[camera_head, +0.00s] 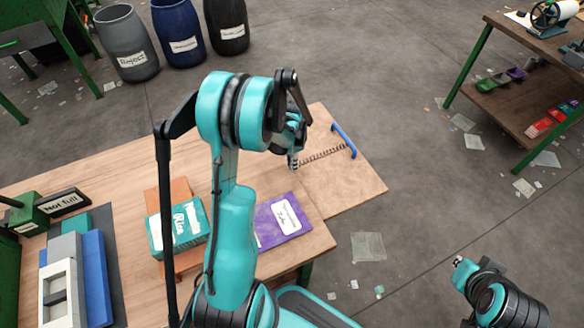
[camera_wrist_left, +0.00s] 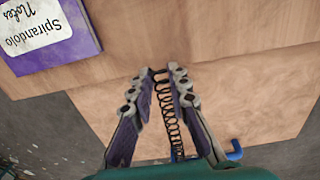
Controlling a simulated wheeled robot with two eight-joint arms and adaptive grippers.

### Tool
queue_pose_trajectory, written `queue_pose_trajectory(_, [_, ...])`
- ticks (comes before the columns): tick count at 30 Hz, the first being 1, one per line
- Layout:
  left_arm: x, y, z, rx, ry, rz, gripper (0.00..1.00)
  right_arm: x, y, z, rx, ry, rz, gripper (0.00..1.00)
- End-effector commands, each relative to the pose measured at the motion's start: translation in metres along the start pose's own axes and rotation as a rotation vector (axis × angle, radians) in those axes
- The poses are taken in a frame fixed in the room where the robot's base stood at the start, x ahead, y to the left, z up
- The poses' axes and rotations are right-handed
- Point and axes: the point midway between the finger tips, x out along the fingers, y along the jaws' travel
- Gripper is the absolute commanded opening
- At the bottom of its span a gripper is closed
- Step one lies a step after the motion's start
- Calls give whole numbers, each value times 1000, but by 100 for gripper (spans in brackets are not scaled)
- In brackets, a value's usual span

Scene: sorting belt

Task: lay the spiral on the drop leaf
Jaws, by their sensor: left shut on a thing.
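The spiral (camera_head: 325,154) is a thin black coil. My left gripper (camera_head: 294,162) is shut on one end of it, and the coil stretches right over the drop leaf (camera_head: 350,185). In the left wrist view the spiral (camera_wrist_left: 169,115) runs between the fingers of the left gripper (camera_wrist_left: 163,75), over the pale wood of the leaf (camera_wrist_left: 250,110). I cannot tell whether the coil touches the wood. My right gripper (camera_head: 459,262) is at the lower right, away from the table; its jaws are too small to read.
A blue bar (camera_head: 344,141) is at the leaf's outer edge. Grey and blue blocks (camera_head: 96,278) are at the left. The leaf's front part is clear.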

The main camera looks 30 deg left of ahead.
Motion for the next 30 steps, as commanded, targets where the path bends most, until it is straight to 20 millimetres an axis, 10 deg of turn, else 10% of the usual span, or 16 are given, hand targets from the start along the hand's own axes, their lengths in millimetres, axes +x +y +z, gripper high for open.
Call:
queue_pose_trajectory(23, [31,0,0,0,0,0,0,18,0,13,0,0,0,0])
queue_pose_trajectory(25, [29,0,0,0,0,0,33,16,0,12,0,0,0,0])
queue_pose_trajectory(30, [29,0,0,0,0,0,38,16,0,12,0,0,0,0])
